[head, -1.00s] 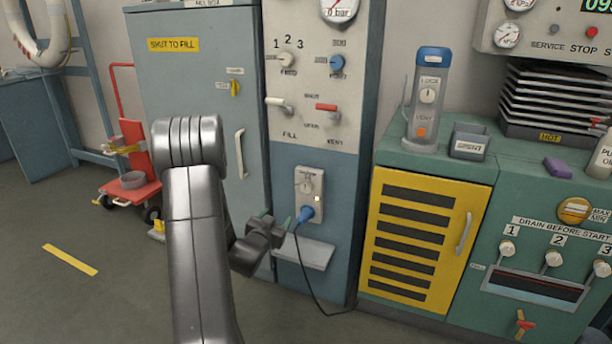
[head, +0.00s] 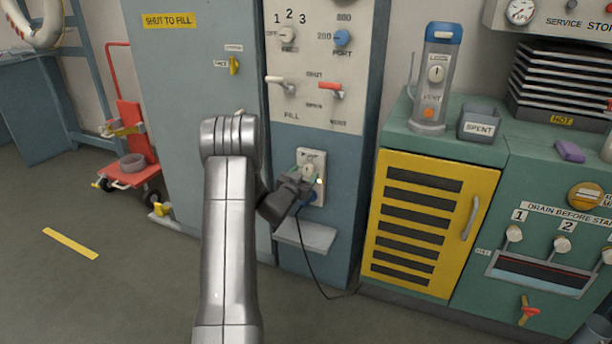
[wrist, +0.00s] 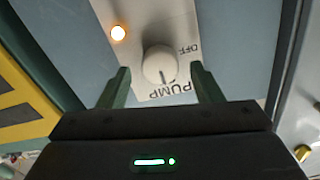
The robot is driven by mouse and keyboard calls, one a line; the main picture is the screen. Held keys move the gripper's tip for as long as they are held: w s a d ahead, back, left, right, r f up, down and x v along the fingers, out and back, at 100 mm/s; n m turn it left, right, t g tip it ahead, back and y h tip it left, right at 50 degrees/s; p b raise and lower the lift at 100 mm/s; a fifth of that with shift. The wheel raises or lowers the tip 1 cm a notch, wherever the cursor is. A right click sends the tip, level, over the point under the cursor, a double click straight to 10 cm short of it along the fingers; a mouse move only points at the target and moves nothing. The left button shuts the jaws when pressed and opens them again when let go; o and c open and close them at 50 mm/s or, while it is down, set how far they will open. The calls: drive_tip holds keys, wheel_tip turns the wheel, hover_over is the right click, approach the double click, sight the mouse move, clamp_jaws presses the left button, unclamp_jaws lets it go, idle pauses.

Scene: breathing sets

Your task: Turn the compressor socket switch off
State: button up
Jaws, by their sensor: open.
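In the wrist view the white knob (wrist: 160,65) shows on the plate (wrist: 150,22) beside the words PUMP and OFF, upside down. A dark pointer line on the knob points towards PUMP. An orange lamp (wrist: 118,33) glows on the plate. My gripper (head: 301,176) is at the socket. In the wrist view its two green fingers (wrist: 163,80) are open, one on each side of the knob; I cannot tell whether they touch it.
A small grey shelf (head: 305,234) juts out below the socket, and a black cable (head: 318,279) hangs past it. Red and white levers (head: 330,87) sit above. A yellow vented door (head: 425,222) stands to the right, a grey locker (head: 195,100) to the left.

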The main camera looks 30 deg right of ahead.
drive_tip(key=shift+x, duration=0.8)
drive_tip(key=shift+c, duration=0.5)
drive_tip(key=c, duration=0.9)
